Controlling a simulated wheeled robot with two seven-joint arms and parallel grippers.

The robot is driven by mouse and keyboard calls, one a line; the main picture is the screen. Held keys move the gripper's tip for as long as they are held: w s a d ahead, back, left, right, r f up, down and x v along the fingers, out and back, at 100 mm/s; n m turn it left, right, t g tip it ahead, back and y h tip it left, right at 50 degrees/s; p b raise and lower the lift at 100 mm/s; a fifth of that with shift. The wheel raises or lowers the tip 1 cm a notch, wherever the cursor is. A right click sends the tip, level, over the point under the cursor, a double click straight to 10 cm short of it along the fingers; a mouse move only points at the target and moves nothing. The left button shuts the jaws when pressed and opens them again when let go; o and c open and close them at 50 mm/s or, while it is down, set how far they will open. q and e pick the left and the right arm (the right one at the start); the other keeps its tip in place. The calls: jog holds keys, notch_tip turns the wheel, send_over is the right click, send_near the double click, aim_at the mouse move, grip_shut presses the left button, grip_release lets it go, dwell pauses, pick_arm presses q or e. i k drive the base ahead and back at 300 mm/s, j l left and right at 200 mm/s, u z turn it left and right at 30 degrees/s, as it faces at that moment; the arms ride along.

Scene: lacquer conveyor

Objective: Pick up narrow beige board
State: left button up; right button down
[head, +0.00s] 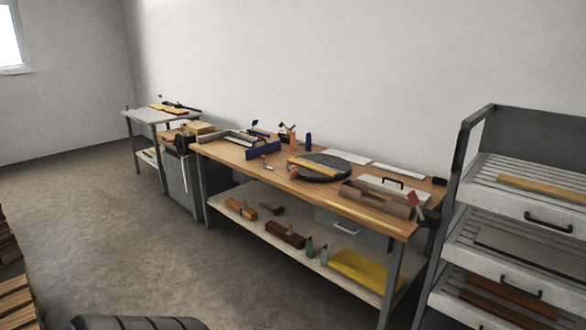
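A narrow beige-tan board (543,188) lies on the upper slatted shelf of the grey rack at the right, and its right end is cut off by the picture edge. Another narrow yellowish strip (318,168) lies across the dark round plate on the workbench. I cannot tell for certain which of them is the named board. Neither of my grippers is in view. A dark ribbed part at the bottom left edge seems to be mine.
The rack (448,215) has several shelves with handles and more boards below. The long wooden workbench (375,219) carries tools and a wooden tote. A yellow block (358,272) lies on its lower shelf. Wood is stacked at the left edge (12,290). The floor (110,240) between is clear.

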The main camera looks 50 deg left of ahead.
aim_at(327, 171)
jog(key=u, duration=1.65)
jog(key=i+l+z, duration=0.1)
jog(key=i, duration=0.3)
jog(key=l, duration=0.1)
